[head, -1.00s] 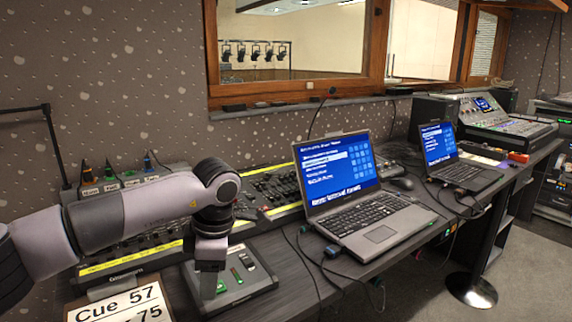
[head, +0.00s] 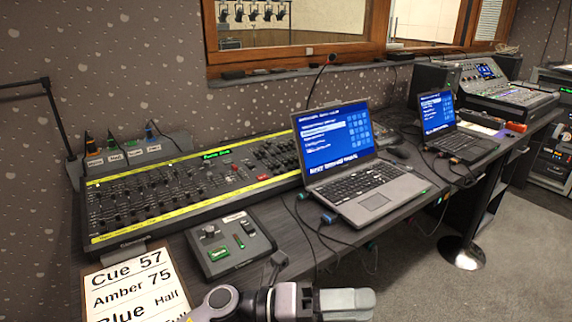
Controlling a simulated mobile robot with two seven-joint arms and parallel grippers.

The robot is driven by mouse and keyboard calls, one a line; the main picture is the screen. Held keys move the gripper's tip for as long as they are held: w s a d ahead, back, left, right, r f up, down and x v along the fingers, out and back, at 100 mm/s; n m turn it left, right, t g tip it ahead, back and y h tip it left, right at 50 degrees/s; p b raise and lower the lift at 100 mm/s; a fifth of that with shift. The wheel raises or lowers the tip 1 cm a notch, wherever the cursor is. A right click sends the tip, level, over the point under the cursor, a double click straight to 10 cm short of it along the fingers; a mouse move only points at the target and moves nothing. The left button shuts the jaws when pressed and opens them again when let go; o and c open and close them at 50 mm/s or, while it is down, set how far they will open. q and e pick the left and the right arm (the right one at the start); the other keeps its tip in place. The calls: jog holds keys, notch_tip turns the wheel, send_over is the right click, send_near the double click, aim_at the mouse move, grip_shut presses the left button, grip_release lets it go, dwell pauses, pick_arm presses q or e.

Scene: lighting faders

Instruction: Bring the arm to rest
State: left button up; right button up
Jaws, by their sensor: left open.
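My left gripper (head: 352,303) is at the bottom edge of the head view, pointing right, with my arm's joint beside it. It is open and I see nothing between its fingers; part of it is cut off by the picture's edge. It is apart from the small fader box (head: 245,262), which sits on the desk up and to the left. My right gripper is out of view.
A long lighting console (head: 150,207) with yellow strips lies behind the box. A cue card (head: 130,285) is at lower left. An open laptop (head: 370,190) stands right of the box, with cables (head: 325,235) over the desk edge. Floor (head: 480,280) is free at lower right.

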pick_arm(q)
jog(key=w+a+f+n+t+y+p, duration=0.1)
jog(key=w+a+f+n+t+y, duration=0.15)
jog(key=a+n+t, duration=0.5)
jog(key=w+a+f+n+t+y+p, duration=0.1)
jog(key=a+f+n+t+y, duration=0.2)
jog(key=n, duration=0.7)
jog(key=w+a+f+n+t+y+p, duration=0.1)
jog(key=a+n+t+y, duration=0.25)
jog(key=n+t, duration=0.4)
jog(key=s+a+f+n+g+y+p, duration=0.1)
jog(key=s+a+f+n+g+y, duration=0.5)
jog(key=s+a+f+n, duration=0.7)
notch_tip(320, 180, down, 2)
jog(key=s+a+y, duration=0.1)
jog(key=a+y, duration=0.1)
jog(key=a, duration=0.1)
jog(key=shift+f+y+p, duration=0.2)
jog(key=shift+y+p, duration=0.1)
jog(key=shift+p, duration=0.05)
